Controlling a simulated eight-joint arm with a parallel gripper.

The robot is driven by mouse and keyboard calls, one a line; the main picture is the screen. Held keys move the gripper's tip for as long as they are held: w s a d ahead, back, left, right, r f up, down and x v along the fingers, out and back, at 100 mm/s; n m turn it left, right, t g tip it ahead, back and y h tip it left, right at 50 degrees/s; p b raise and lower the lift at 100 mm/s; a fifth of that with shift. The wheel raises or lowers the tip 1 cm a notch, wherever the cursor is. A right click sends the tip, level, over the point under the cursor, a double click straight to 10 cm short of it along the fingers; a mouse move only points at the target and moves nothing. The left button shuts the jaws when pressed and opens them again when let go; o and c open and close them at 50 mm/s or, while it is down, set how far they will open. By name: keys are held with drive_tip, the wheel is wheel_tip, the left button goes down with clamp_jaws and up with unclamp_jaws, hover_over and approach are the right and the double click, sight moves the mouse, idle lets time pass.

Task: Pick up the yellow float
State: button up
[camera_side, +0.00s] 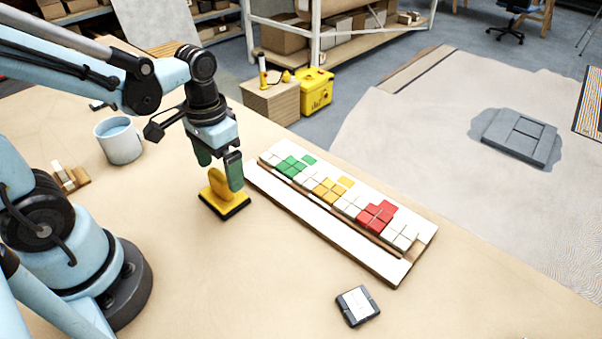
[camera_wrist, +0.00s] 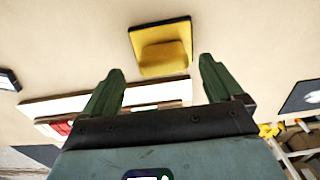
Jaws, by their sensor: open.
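The yellow float (camera_side: 221,193) sits on the table with a dark base and an upright yellow handle. In the wrist view the float (camera_wrist: 165,40) lies ahead of the fingertips, between their lines and slightly above picture centre. My gripper (camera_side: 219,170) points down over the float with its two green fingers apart. In the side view the right finger overlaps the handle's edge; I cannot tell whether it touches. In the wrist view nothing is between the fingers of my gripper (camera_wrist: 161,68).
Right of the float lies a long wooden rack (camera_side: 330,237) with white, green, yellow and red tiles.

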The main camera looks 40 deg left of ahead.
sight(218, 174)
drive_tip(key=f, duration=0.2)
drive_tip(key=shift+s+a+f, duration=0.1)
drive_tip(key=shift+a+f, duration=0.15)
drive_tip(key=shift+f, duration=1.05)
drive_tip(key=shift+c, duration=0.2)
drive_tip(key=c, duration=1.1)
drive_tip(key=shift+c, duration=0.2)
drive_tip(key=shift+r, duration=0.15)
drive_tip(key=shift+r, duration=0.75)
wheel_tip(218, 174, up, 2)
drive_tip(key=shift+r, duration=0.2)
drive_tip(key=s+d+r, duration=0.5)
drive_tip(key=d+r, duration=0.2)
drive_tip(key=d, duration=0.3)
drive_tip(key=shift+s+d, duration=0.15)
drive_tip(key=shift+s, duration=0.1)
